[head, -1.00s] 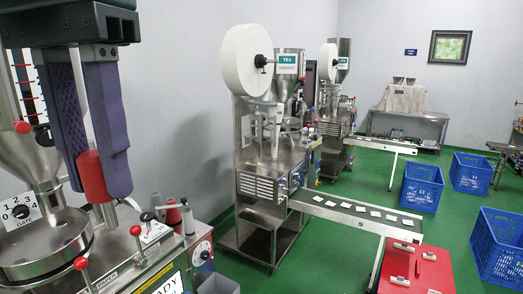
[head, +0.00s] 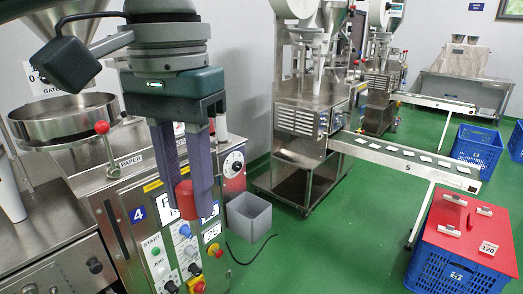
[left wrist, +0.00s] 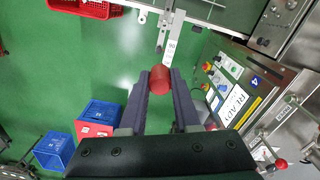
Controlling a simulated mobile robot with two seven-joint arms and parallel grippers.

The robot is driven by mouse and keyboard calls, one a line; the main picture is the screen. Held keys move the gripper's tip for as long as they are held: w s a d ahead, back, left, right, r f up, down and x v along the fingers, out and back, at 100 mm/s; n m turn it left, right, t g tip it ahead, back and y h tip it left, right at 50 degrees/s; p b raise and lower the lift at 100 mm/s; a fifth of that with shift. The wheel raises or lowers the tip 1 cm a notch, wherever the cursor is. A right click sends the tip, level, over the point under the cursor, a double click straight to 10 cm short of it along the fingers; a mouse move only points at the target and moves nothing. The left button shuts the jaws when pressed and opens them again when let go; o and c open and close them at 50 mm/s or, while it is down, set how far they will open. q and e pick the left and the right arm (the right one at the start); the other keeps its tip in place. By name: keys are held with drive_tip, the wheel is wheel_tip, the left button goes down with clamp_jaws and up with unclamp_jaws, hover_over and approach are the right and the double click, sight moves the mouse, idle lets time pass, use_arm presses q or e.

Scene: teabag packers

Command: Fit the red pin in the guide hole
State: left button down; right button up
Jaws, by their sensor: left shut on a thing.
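My left gripper (head: 189,203) is shut on the red pin (head: 185,190), which shows as a short red cylinder between its purple fingers. The fingers point down, in front of the control panel (head: 160,245) of the near machine. In the left wrist view the red pin (left wrist: 159,81) sits between the fingertips, its round end showing. Beyond it in that view is a pale metal bar (left wrist: 166,40) with a small label. I cannot make out the guide hole. My right gripper is not in view.
The near machine carries a round steel pan (head: 62,122) and a red-knobbed lever (head: 102,128). A grey bin (head: 248,215) stands on the floor beside it. A conveyor (head: 400,158) and a blue crate with a red lid (head: 465,228) are to the right.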

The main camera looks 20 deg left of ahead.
use_arm(q)
wheel_tip(320, 180, down, 42)
drive_tip(key=a+b, duration=0.2)
drive_tip(key=b, duration=2.6)
drive_tip(key=shift+s+a+r+m, duration=0.15)
drive_tip(key=shift+s+a+m, duration=0.05)
drive_tip(key=shift+s+m, duration=0.2)
drive_tip(key=shift+r, duration=0.1)
wheel_tip(320, 180, down, 6)
drive_tip(key=b, duration=0.2)
drive_tip(key=shift+r, duration=0.1)
drive_tip(key=shift+p, duration=0.5)
drive_tip(key=shift+p, duration=0.45)
